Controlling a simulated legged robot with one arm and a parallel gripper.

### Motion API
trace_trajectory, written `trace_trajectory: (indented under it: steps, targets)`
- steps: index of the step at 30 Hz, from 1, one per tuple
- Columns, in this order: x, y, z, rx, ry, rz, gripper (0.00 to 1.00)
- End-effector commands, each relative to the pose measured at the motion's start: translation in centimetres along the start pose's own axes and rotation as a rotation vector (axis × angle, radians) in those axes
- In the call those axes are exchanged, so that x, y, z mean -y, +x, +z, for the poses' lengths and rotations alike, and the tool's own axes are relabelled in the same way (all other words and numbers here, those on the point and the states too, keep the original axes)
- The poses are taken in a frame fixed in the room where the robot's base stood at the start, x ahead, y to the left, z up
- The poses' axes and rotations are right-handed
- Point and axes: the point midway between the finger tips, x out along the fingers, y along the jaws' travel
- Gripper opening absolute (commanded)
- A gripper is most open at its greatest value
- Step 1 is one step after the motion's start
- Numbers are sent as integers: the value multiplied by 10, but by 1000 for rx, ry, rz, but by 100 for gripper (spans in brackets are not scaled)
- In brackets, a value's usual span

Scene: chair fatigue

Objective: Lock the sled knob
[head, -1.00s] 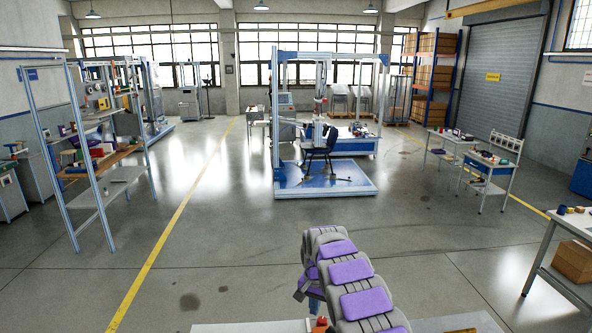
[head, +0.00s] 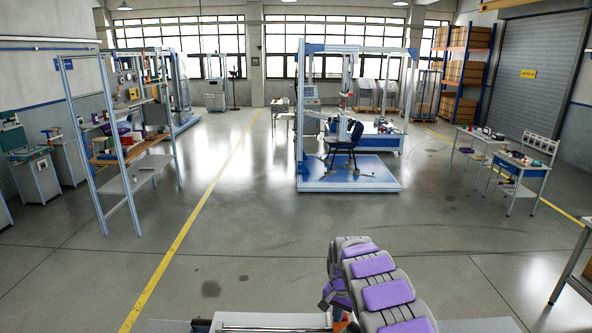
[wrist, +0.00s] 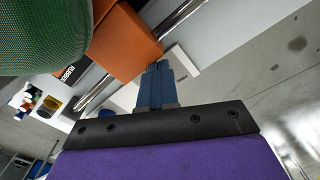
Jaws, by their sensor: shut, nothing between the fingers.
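In the wrist view, my gripper (wrist: 157,85) has blue fingers that are closed together with nothing between them. Just past the fingertips is an orange block (wrist: 125,40) with a dark lettered face. It lies along a bright metal rail (wrist: 180,22) and looks like the sled. A large green mesh-textured round body (wrist: 40,35) fills the upper left corner. I cannot tell which part is the sled knob. In the head view, my arm hides most of the orange part (head: 340,323), and a metal rail (head: 275,329) shows at the bottom edge.
A blue-framed test rig (head: 302,110) with a dark chair (head: 342,143) stands ahead on a blue platform. Shelving (head: 130,185) stands left, small worktables (head: 515,165) right. Open grey floor lies between.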

Motion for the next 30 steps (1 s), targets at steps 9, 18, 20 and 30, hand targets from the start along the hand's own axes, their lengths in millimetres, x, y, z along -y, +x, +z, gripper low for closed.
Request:
trace_trajectory:
  steps: [9, 18, 20, 30]
  targets:
    - [-3, 18, -3, 0, 2, -3, 0]
    - [1, 19, -3, -1, 1, 1, 0]
    - [1, 19, -4, -1, 1, 1, 0]
    - [-2, 17, -8, -1, 2, -2, 0]
